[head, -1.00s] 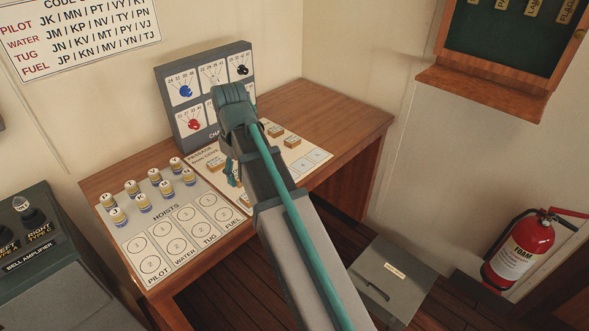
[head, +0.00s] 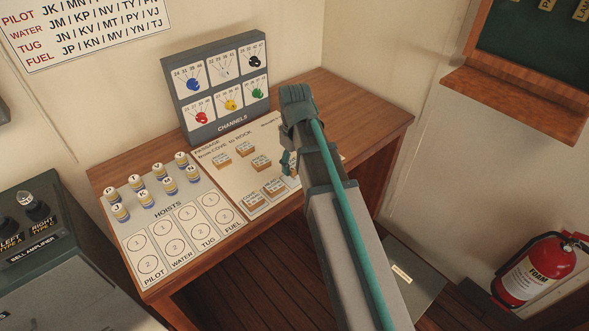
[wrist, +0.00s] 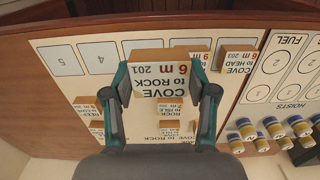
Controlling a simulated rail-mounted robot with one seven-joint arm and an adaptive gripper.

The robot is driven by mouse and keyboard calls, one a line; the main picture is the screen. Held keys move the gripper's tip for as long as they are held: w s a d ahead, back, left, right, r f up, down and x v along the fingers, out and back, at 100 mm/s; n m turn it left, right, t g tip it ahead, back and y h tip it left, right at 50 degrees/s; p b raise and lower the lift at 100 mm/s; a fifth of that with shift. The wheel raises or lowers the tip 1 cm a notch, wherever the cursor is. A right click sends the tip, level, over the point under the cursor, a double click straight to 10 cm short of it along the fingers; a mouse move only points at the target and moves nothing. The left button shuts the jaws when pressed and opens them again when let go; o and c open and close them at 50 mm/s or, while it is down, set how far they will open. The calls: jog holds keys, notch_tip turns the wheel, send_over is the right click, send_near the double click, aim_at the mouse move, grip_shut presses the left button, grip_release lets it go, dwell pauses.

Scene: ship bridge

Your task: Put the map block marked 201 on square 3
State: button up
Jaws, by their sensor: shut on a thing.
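In the wrist view my gripper (wrist: 162,92) is shut on the map block marked 201 (wrist: 160,72), reading "COVE to ROCK 6 m". The block appears above the passage board. Square 4 (wrist: 98,57) and square 5 (wrist: 65,59) are bare to its left. The block partly covers the row beside square 4, and no number 3 is readable. In the head view my gripper (head: 290,164) is over the right part of the passage board (head: 225,185), and my arm hides the squares there.
Block 203 (wrist: 238,62) and a partly hidden block marked 9 m (wrist: 198,58) lie right of the held block. Several other blocks, including one (head: 222,160), lie on the board. Signal pegs (head: 144,200) stand at left. The channels panel (head: 215,90) rises behind.

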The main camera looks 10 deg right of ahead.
jog(key=p, duration=0.1)
send_over(294, 179)
notch_tip(294, 179, down, 6)
jog(key=shift+r, duration=0.15)
jog(key=shift+w+f+p, duration=0.1)
jog(key=shift+f+p, duration=0.4)
jog(key=shift+f, duration=1.15)
jog(key=shift+f, duration=0.15)
jog(key=o, duration=0.8)
notch_tip(294, 179, up, 12)
jog(key=shift+r+b, duration=0.2)
jog(key=shift+b, duration=1)
